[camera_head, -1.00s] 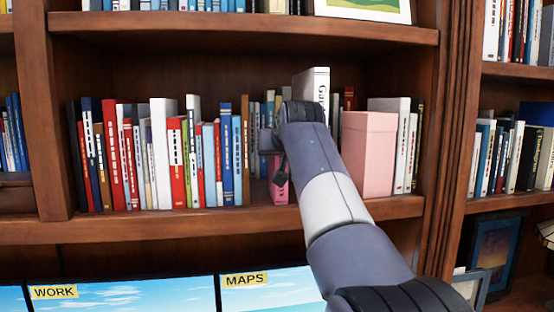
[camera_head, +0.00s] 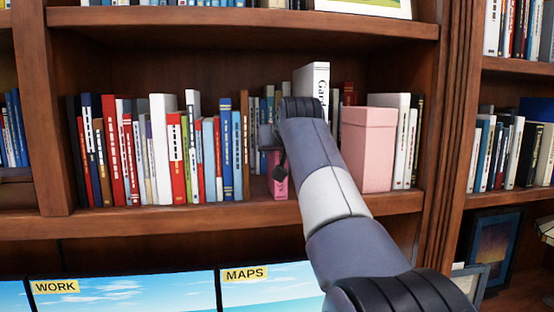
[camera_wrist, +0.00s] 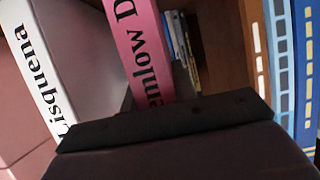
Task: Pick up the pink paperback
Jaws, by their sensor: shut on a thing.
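The pink paperback (camera_head: 280,189) stands upright on the middle shelf of the bookcase, in the gap right of the long row of books. My gripper (camera_head: 277,170) is in front of it, shut on it, and covers part of its spine. In the wrist view the pink spine (camera_wrist: 138,48) shows large with black lettering and runs down behind the dark gripper (camera_wrist: 165,118). The finger contact itself is hidden there. The book's lower end seems at shelf level; I cannot tell whether it is lifted.
A white book (camera_head: 313,80) with black lettering stands right behind my arm. A pink box (camera_head: 368,150) is further right, beside several white books. The shelf above (camera_head: 250,25) limits headroom.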

